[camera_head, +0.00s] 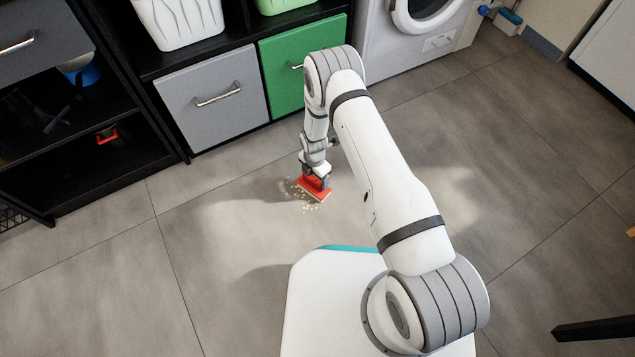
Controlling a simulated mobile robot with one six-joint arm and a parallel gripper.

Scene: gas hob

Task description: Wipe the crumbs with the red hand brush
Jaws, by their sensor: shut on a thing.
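The red hand brush (314,188) is on or just above the grey tiled floor, in the middle of the head view. My gripper (316,173) points down from above and is shut on the brush. Pale crumbs (309,206) lie scattered on the floor beside and in front of the brush, with a few more at its left. The brush hides part of the floor under it, and I cannot tell whether its bristles touch the floor.
A shelf unit with a grey drawer (212,98) and a green door (297,70) stands behind the brush. A black open shelf (60,150) is at the left, a white washing machine (400,50) at the back right. The floor (110,270) at left is clear.

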